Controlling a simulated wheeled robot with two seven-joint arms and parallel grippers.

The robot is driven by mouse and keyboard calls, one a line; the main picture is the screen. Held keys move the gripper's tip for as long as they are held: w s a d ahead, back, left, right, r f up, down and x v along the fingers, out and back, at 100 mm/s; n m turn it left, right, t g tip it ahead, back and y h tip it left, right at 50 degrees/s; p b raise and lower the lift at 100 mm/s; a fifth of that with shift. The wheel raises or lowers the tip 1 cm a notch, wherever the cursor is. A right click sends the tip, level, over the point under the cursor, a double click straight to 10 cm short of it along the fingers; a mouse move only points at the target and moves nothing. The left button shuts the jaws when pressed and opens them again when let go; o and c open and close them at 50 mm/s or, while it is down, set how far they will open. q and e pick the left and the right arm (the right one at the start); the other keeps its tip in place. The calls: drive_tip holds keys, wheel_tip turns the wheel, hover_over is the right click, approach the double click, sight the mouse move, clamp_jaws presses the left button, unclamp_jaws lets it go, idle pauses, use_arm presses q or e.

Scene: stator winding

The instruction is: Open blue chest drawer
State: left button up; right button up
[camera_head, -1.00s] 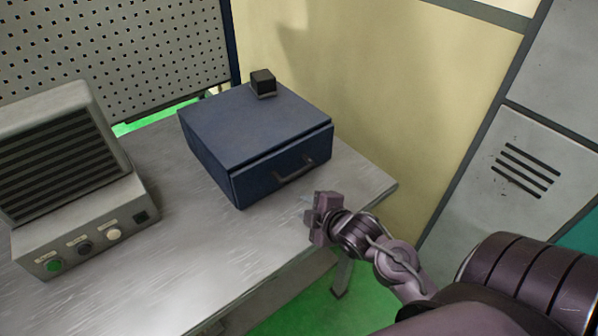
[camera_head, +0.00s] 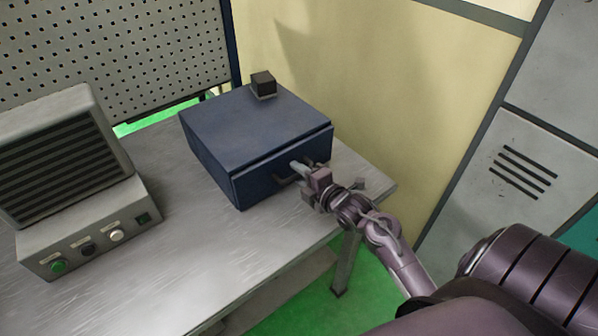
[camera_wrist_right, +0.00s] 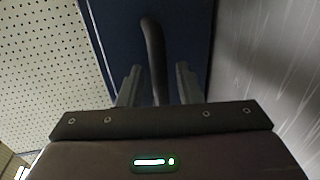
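The blue chest (camera_head: 255,130) stands on the metal table, and its drawer front (camera_head: 262,178) is shut. Its dark handle (camera_head: 284,179) is on the drawer front, partly covered by my right gripper. My right gripper (camera_head: 303,172) is at the handle, with its fingers pointing at the drawer front. In the right wrist view the handle (camera_wrist_right: 154,58) runs between the two open fingers of my right gripper (camera_wrist_right: 158,85), with gaps on both sides. My left gripper is in neither view.
A small black block (camera_head: 263,84) sits on top of the chest. A grey control box (camera_head: 90,225) with buttons stands on the left of the table (camera_head: 190,265). A yellow wall (camera_head: 350,90) is close behind the chest. The table in front of the chest is clear.

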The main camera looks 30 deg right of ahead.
drive_tip(key=shift+w+f, duration=0.1)
drive_tip(key=shift+w, duration=0.1)
clamp_jaws()
drive_tip(key=shift+s, duration=0.1)
